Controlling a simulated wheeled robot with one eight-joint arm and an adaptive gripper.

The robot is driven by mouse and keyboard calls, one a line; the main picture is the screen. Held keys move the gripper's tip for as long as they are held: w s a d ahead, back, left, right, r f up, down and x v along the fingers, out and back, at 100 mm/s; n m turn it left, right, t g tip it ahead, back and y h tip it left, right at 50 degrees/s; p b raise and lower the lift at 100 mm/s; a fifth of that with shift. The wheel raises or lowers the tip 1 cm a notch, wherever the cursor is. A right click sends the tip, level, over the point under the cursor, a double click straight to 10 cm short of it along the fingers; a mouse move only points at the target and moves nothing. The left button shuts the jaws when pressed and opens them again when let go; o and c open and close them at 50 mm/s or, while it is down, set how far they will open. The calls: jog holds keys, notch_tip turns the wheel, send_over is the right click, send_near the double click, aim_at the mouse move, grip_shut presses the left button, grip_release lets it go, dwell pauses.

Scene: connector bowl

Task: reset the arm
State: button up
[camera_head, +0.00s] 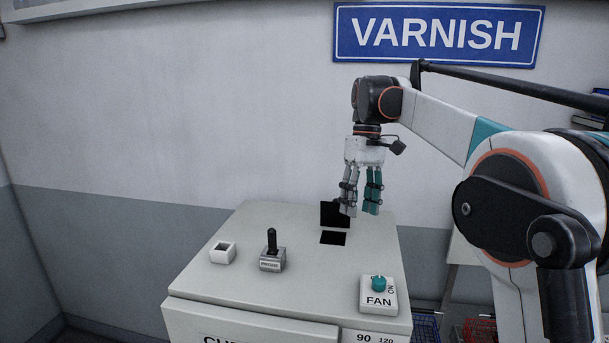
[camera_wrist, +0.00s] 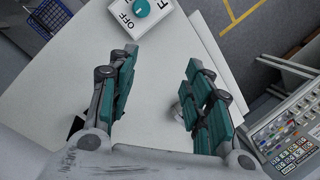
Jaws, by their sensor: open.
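My gripper (camera_head: 361,205) hangs from the arm with its fingers pointing down, above the back right part of a pale cabinet top (camera_head: 210,278). In the wrist view my gripper (camera_wrist: 160,100) is open, with a clear gap between its teal-padded fingers. Nothing is between them. In the head view the fingers partly hide a black panel and opening in the cabinet top.
On the cabinet are a black-handled lever (camera_head: 271,245), a small white open box (camera_head: 223,252) and a FAN switch with a teal knob (camera_head: 378,284). A control panel with buttons (camera_wrist: 290,130) shows at the wrist view's right. A blue basket (camera_wrist: 47,15) stands below.

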jog(key=s+d+f+m+t, duration=0.1)
jog(key=s+d+m+t, duration=0.15)
jog(key=s, duration=0.55)
jog(key=s+d+f+m+t, duration=0.1)
jog(key=s+d+t, duration=0.15)
jog(key=s, duration=0.65)
jog(key=s+d+f+m+t, duration=0.2)
jog(key=s+f+t, duration=0.3)
jog(key=s+f, duration=0.8)
notch_tip(320, 180, down, 25)
jog(key=b, duration=2.6)
jog(key=shift+s+h, duration=0.4)
